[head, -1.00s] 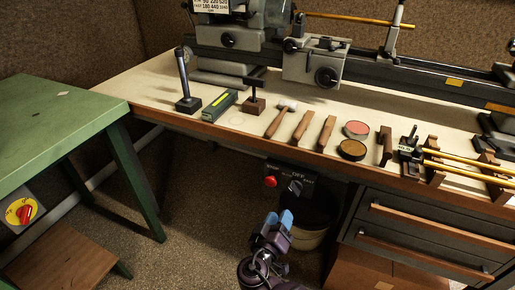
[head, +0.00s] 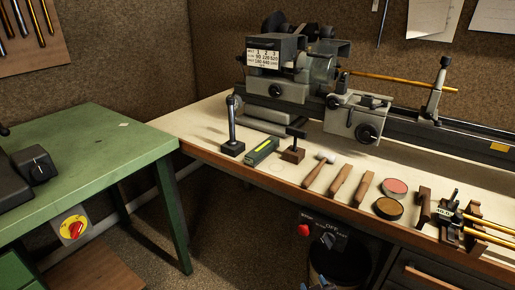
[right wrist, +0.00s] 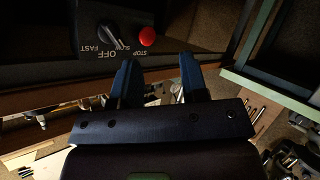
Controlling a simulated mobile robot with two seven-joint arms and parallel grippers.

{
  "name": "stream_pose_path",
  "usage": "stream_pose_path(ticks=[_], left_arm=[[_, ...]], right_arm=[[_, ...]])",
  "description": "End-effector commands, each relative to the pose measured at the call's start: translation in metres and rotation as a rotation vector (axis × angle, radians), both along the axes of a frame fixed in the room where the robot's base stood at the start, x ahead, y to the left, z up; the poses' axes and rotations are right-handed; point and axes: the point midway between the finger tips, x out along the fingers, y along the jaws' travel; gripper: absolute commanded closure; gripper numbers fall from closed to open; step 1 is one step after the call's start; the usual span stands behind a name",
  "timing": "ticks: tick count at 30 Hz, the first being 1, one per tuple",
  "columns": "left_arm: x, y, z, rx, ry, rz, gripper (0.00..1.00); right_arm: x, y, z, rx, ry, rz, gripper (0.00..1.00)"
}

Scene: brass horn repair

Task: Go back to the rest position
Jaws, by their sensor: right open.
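My right gripper (head: 335,281) shows only as blue fingertips at the bottom edge of the head view, in front of the bench's control panel. In the right wrist view my right gripper (right wrist: 158,84) has its two blue fingers apart with nothing between them. The control panel (right wrist: 112,32) with its dial and red stop button (right wrist: 147,37) lies beyond the fingers. My left gripper is in neither view.
A green table (head: 95,150) stands at left. Floor shows between table and bench.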

Motion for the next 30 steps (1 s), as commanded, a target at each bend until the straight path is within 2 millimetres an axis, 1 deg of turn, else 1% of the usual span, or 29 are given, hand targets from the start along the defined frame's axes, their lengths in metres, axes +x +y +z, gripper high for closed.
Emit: stream_pose_path(ticks=[1,5,9,11,13,15,18,21,24,27,30], left_arm=[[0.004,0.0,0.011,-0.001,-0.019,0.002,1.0],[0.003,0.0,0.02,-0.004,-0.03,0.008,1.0],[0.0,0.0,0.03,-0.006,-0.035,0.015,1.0],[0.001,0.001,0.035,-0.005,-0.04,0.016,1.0],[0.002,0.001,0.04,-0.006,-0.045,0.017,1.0],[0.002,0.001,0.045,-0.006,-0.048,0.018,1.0],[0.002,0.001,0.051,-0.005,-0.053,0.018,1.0],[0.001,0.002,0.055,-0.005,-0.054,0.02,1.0],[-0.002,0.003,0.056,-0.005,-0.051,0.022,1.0],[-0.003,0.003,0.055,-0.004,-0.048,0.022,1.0],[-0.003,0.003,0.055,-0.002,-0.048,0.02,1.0]], right_arm=[[-0.016,-0.012,0.012,0.044,-0.007,0.0,0.6],[-0.055,-0.038,0.022,0.148,-0.006,-0.012,0.6],[-0.1,-0.068,0.03,0.242,0.011,-0.058,0.6],[-0.121,-0.081,0.032,0.275,0.025,-0.085,0.6],[-0.146,-0.095,0.031,0.292,0.055,-0.117,0.6],[-0.17,-0.108,0.027,0.287,0.086,-0.147,0.6],[-0.201,-0.122,0.019,0.269,0.134,-0.178,0.6],[-0.223,-0.128,0.012,0.26,0.17,-0.197,0.6],[-0.234,-0.13,0.008,0.256,0.191,-0.207,0.6],[-0.238,-0.131,0.006,0.255,0.198,-0.21,0.6],[-0.238,-0.131,0.005,0.255,0.199,-0.211,0.6]])
